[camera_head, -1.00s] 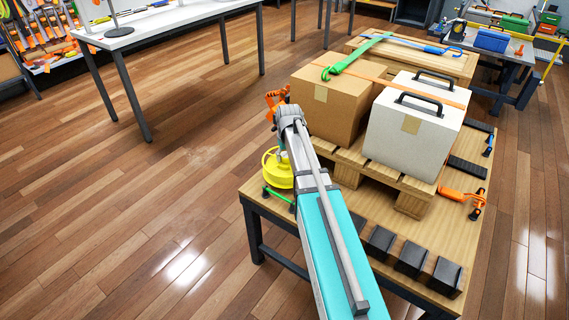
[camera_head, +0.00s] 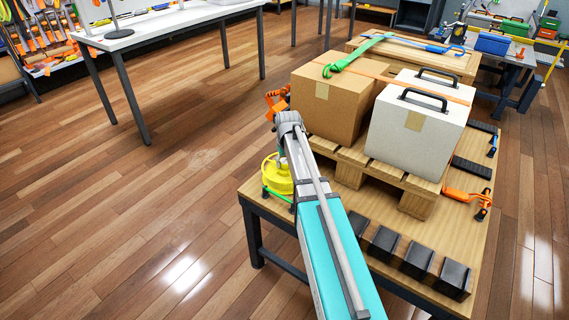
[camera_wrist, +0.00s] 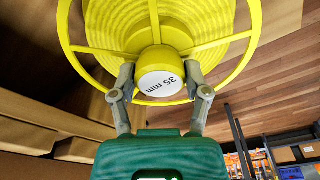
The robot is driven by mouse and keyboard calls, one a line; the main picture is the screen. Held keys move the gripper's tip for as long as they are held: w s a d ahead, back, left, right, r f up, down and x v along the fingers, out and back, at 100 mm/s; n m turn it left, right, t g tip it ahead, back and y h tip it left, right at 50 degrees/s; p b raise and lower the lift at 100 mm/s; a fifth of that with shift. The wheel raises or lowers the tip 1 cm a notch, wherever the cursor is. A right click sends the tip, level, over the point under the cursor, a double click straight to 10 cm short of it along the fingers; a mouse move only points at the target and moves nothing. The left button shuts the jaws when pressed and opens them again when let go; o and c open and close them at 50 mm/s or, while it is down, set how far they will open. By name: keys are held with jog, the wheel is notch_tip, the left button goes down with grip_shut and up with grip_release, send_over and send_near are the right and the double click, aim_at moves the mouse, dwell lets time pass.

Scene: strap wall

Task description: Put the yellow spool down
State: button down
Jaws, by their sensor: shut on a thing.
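The yellow spool (camera_head: 276,172) is at the left edge of the wooden table (camera_head: 256,197), beside my arm. In the wrist view the spool (camera_wrist: 160,30) fills the top, with a white end cap marked "35 mm". My gripper (camera_wrist: 160,82) is shut on the spool's hub, one finger on each side. In the head view my gripper is mostly hidden behind my own arm. A green strap end shows just below the spool in the head view. I cannot tell whether the spool touches the table top.
A cardboard box (camera_head: 325,105) and a white box with black handles (camera_head: 415,125) stand on a wooden pallet (camera_head: 415,203) right of my arm. Several black blocks (camera_head: 416,261) line the table's front. An orange ratchet (camera_head: 465,196) lies at right.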

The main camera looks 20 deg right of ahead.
jog(key=shift+f, duration=0.1)
jog(key=shift+c, duration=0.3)
grip_release()
notch_tip(320, 180, up, 12)
jog(key=s+p, duration=0.1)
jog(key=p, duration=1.1)
jog(key=shift+s, duration=0.25)
dwell(0.6)
jog(key=s+a, duration=0.7)
jog(key=s, duration=0.3)
jog(key=s+a+g, duration=0.1)
jog(key=s+a, duration=0.6)
jog(key=s, duration=0.2)
jog(key=shift+s, duration=0.4)
